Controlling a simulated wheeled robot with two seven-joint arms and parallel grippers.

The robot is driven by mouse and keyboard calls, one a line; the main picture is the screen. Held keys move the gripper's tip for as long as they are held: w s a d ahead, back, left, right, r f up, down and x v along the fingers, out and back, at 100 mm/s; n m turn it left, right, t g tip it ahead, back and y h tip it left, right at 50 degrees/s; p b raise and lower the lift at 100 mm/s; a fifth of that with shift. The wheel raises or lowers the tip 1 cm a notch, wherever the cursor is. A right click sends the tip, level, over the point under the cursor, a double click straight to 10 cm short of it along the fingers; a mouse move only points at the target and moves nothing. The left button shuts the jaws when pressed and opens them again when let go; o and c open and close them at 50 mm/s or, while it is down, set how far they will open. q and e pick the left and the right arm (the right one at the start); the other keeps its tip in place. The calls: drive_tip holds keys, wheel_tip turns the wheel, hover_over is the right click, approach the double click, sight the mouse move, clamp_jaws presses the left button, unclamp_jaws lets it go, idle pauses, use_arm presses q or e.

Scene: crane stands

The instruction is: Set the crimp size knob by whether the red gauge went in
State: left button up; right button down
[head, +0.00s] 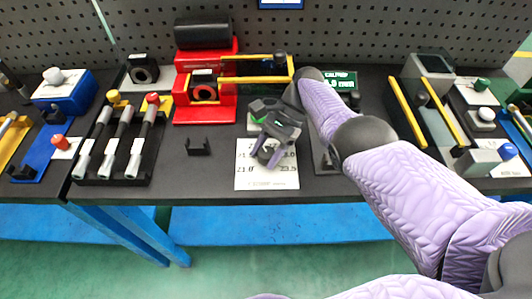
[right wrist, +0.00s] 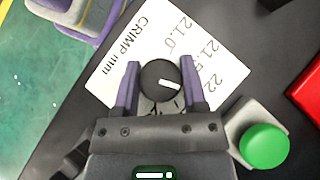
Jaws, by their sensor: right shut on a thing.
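The crimp size knob (right wrist: 152,72) is dark and round with a white pointer mark. It sits on a white card (right wrist: 112,62) printed "CRIMP mm" with sizes; 21.0, 21.5 and 22 show in the wrist view. The pointer points right and slightly down, roughly toward or just below the 22. My right gripper (right wrist: 160,85) is shut on the knob, one purple finger on each side. In the head view, the right gripper (head: 268,155) covers the knob and part of the card (head: 265,184). A red-capped gauge (head: 148,112) lies in a black rack (head: 125,180). My left gripper is out of view.
A red press (head: 205,112) with a dark ring stands left of the card. A green button (right wrist: 264,145) is close beside my right gripper. A small black holder (head: 198,149) stands left of the card. A green display (head: 342,82) is partly hidden by my arm.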

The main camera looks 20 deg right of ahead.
sight(270, 148)
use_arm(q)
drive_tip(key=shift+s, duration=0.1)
use_arm(e)
drive_tip(key=shift+f, duration=0.1)
drive_tip(key=shift+c, duration=0.7)
unclamp_jaws()
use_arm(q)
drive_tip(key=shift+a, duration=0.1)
use_arm(e)
drive_tip(key=b+v, duration=0.2)
drive_tip(key=v, duration=0.3)
drive_tip(key=shift+w+d+b, duration=0.3)
drive_tip(key=shift+d+b, duration=0.05)
drive_tip(key=shift+b, duration=0.05)
drive_tip(key=b+v, duration=0.3)
drive_tip(key=shift+d+r+b, duration=0.15)
drive_tip(key=shift+r+b, duration=0.05)
drive_tip(key=shift+b, duration=0.15)
drive_tip(key=shift+d+r, duration=0.1)
drive_tip(key=shift+r, duration=0.2)
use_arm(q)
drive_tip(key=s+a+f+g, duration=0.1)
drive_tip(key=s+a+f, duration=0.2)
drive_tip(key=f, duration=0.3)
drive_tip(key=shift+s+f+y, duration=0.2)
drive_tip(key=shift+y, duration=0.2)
use_arm(e)
drive_tip(key=shift+r, duration=0.2)
